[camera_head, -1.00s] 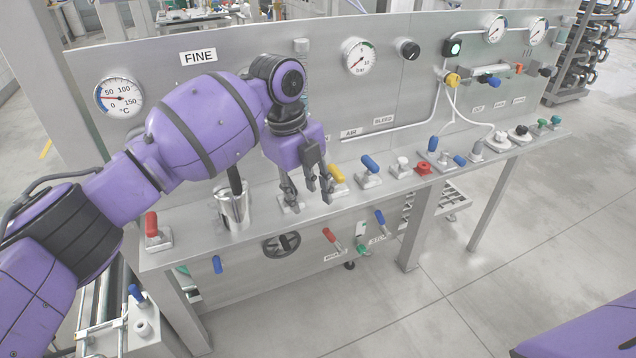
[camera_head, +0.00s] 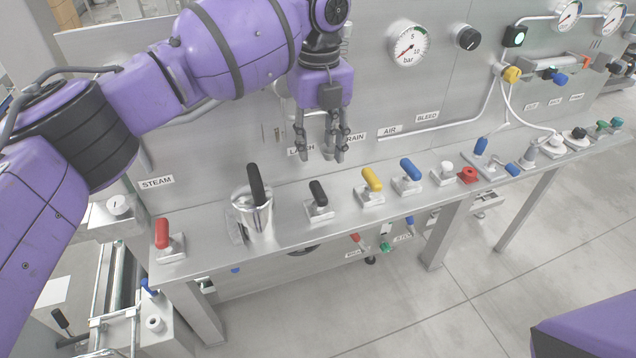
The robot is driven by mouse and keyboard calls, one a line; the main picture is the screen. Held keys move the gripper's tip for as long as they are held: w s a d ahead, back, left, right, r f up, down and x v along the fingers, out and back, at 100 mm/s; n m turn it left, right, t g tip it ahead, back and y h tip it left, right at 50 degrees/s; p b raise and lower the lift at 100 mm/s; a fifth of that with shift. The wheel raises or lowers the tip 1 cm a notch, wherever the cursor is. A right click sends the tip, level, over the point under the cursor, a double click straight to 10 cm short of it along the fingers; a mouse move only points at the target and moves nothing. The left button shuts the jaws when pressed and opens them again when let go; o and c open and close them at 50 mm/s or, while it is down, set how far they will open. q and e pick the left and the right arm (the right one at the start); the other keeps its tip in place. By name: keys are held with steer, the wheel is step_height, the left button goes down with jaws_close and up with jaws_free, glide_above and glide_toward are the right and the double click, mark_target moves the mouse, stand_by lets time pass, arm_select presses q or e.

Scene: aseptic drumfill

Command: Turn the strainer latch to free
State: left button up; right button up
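The strainer latch appears to be the small black-handled lever (camera_head: 318,192) on a metal base on the shelf. Its handle stands up, tilted slightly, below a label partly hidden by my gripper. The strainer (camera_head: 257,222), a steel cylinder with a tall black handle, stands just left of it. My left gripper (camera_head: 322,156) points down above and behind the lever, in front of the panel. Its fingers are apart with nothing between them, and it looks clear of the lever. My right gripper is out of view.
A red lever (camera_head: 162,235) is at the shelf's left end. Yellow (camera_head: 371,180) and blue (camera_head: 409,170) levers stand close to the right of the black one. A gauge (camera_head: 408,46) and a black knob (camera_head: 467,39) are on the panel. Bare floor lies in front.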

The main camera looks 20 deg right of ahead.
mark_target(318, 189)
arm_select(q)
steer(key=f, duration=1.1)
steer(key=shift+w+f+p, duration=0.2)
steer(key=shift+f+p, duration=0.1)
steer(key=shift+f, duration=0.05)
steer(key=shift+c, duration=0.3)
jaws_close()
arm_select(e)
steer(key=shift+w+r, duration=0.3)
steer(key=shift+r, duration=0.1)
